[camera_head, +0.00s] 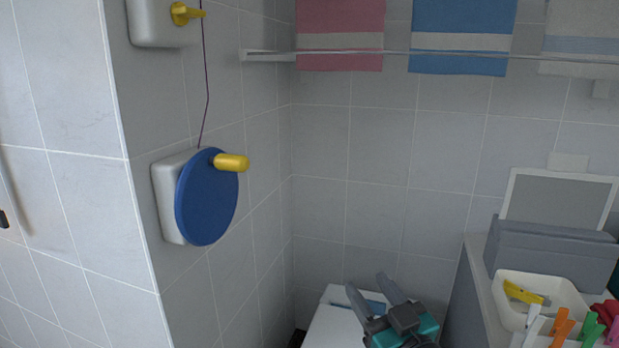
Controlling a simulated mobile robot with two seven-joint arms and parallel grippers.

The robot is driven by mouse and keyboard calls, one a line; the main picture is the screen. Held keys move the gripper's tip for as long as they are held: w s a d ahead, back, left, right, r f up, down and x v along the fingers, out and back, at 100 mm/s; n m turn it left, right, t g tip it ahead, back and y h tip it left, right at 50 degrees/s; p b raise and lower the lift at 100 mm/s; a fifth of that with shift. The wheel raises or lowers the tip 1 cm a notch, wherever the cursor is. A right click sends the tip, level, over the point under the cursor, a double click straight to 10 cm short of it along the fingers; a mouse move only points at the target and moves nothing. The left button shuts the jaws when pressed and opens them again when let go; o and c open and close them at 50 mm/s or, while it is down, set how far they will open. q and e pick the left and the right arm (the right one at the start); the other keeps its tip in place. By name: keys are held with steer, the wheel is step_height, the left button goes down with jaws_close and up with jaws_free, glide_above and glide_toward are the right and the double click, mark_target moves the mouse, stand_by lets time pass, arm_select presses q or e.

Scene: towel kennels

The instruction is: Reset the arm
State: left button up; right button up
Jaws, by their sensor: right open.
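My right gripper (372,289) shows at the bottom middle, its two grey fingers spread apart and pointing up and to the left. Nothing is between the fingers. It is in front of a white surface with a blue-grey patch (334,318), which it partly hides. My left gripper is not in view, though a small dark piece shows at the far left edge; I cannot tell what it is.
A blue disc crank (205,205) with a yellow handle juts from the left wall. Pink (340,22) and blue (462,25) towels hang on a rail (430,54). A white bin (507,312), coloured pegs (561,330) and a grey box (550,258) stand at right.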

steer(key=s+d+f+m+g+h, duration=0.15)
steer(key=s+f+g, duration=0.25)
steer(key=s+f, duration=0.6)
steer(key=s+d+f+m+g+h, duration=0.1)
steer(key=s+d+f+g+h, duration=0.2)
steer(key=s+f, duration=0.65)
arm_select(q)
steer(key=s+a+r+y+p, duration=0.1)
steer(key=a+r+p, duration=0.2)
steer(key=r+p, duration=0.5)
steer(key=p, duration=0.4)
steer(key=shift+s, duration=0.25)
arm_select(e)
steer(key=s+d+r, duration=0.1)
steer(key=d+r, duration=0.2)
steer(key=r, duration=0.2)
steer(key=shift+r+g+h, duration=0.3)
steer(key=shift+h, duration=0.15)
steer(key=shift+s, duration=0.1)
